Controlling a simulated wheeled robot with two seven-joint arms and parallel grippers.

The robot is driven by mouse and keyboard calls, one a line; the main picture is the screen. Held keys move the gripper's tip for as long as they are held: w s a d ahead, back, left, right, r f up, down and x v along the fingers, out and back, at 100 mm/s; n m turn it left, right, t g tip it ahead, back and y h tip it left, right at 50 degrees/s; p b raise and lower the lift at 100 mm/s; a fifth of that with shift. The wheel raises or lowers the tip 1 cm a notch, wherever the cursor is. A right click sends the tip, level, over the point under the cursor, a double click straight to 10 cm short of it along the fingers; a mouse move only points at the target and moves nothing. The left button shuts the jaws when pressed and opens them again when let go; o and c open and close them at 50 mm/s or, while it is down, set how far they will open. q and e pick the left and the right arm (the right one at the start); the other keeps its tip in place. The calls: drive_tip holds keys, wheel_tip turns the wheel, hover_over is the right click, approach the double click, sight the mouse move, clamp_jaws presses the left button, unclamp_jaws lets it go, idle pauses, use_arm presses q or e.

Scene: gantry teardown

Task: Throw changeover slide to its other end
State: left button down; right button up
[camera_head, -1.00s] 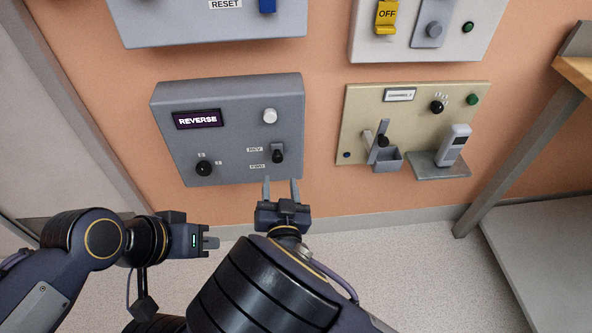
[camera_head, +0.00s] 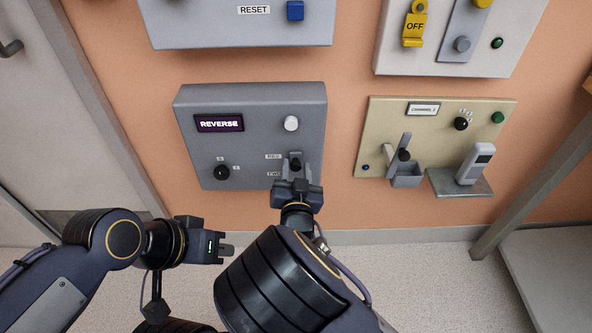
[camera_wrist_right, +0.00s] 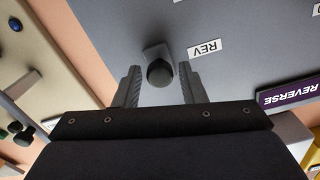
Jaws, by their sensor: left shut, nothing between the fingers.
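The changeover slide (camera_head: 295,162) is a dark knob on the grey control box (camera_head: 250,106), at the end beside the REV label (camera_wrist_right: 205,48). The box's display (camera_head: 219,123) reads REVERSE. My right gripper (camera_head: 296,171) is at the slide with its fingers open. In the right wrist view the slide's knob (camera_wrist_right: 160,73) sits between the open fingertips (camera_wrist_right: 161,82), with visible gaps on both sides. The FWD label is partly hidden by my gripper in the head view.
The grey box also carries a white button (camera_head: 291,123) and a black rotary knob (camera_head: 221,172). A beige panel (camera_head: 440,108) with a lever and a handheld device on a shelf is to the right. Two more boxes hang above. A bench stands at far right.

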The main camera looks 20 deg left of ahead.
sight(296, 174)
clamp_jaws()
drive_tip(key=shift+f, duration=0.1)
wheel_tip(296, 174, down, 6)
drive_tip(key=b, duration=0.6)
drive_tip(key=shift+f+b, duration=0.25)
drive_tip(key=shift+b, duration=0.15)
drive_tip(key=shift+s+r, duration=0.1)
drive_tip(key=shift+o, duration=0.3)
unclamp_jaws()
drive_tip(key=shift+o, duration=1)
